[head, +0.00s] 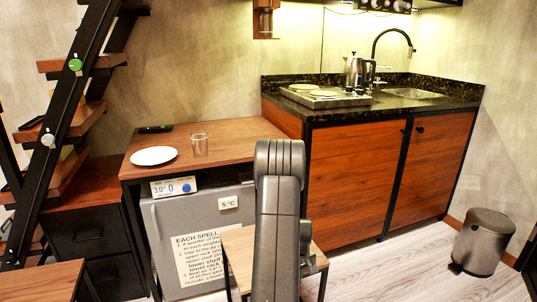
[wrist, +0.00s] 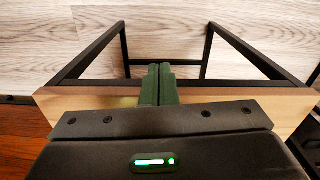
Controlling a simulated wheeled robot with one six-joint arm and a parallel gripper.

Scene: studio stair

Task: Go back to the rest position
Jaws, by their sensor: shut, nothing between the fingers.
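My gripper (wrist: 158,84) shows in the wrist view with its two dark fingers together and nothing between them. It is above a small wooden-topped stool (wrist: 75,100) with a black metal frame, near the edge of its top. In the head view my arm rises in the middle of the picture and covers part of this stool (head: 240,258). The fingers cannot be made out clearly in the head view.
A wooden table (head: 225,135) holds a white plate (head: 153,156), a glass (head: 199,144) and a dark flat object (head: 155,129). A grey fridge (head: 165,215) stands beneath. A kitchen counter (head: 300,108) is behind. A bin (head: 482,242) stands right; floor (head: 400,275) before it is clear.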

